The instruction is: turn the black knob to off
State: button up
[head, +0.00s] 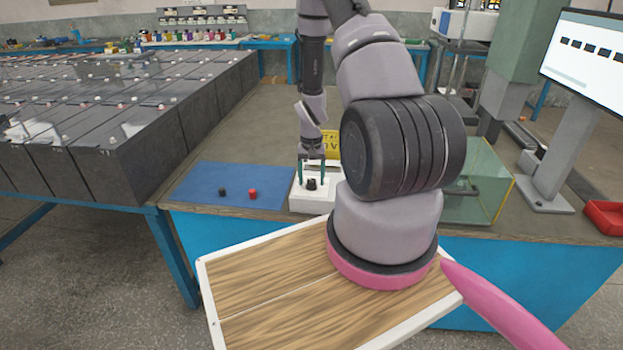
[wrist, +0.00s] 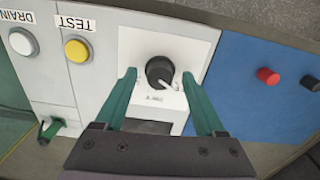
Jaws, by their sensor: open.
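The black knob (wrist: 160,72) sits on a white panel (wrist: 190,40) and carries a pale pointer mark, with small lettering below it too small to read. In the head view the knob (head: 312,184) is on a white box (head: 300,203) at the table's front edge. My gripper (wrist: 158,78) is open, with its two green fingers on either side of the knob and a gap on each side. In the head view my gripper (head: 311,172) points down over the box. I cannot tell how far the fingertips are above the panel.
A yellow button (wrist: 77,50) marked TEST and a white button (wrist: 23,42) marked DRAIN stand beside the knob. A blue mat (head: 215,183) holds a black cap (head: 222,192) and a red cap (head: 252,194). A glass tank (head: 480,190) stands right of the box.

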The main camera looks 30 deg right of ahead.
notch_tip(320, 180, up, 11)
dwell(0.4)
jog(key=shift+f, duration=0.1)
notch_tip(320, 180, up, 11)
jog(key=t, duration=0.1)
send_over(311, 180)
jog(key=a, duration=0.2)
jog(key=s+a+r+t, duration=0.1)
jog(key=s+a+r, duration=0.1)
jog(key=r, duration=0.5)
jog(key=s+a+r+t, duration=0.2)
jog(key=a+r, duration=0.1)
jog(key=r, duration=0.4)
jog(key=s+a+r+t+y, duration=0.1)
jog(key=s+a+r, duration=0.2)
jog(key=s+r, duration=0.4)
jog(key=s+a+r+n+t+y, duration=0.1)
jog(key=s+a+r+t, duration=0.1)
jog(key=s+r, duration=0.4)
jog(key=s+a, duration=0.1)
jog(key=s, duration=0.2)
jog(key=shift+a+r+n, duration=0.2)
jog(key=shift+r+n, duration=0.1)
jog(key=shift+r, duration=0.1)
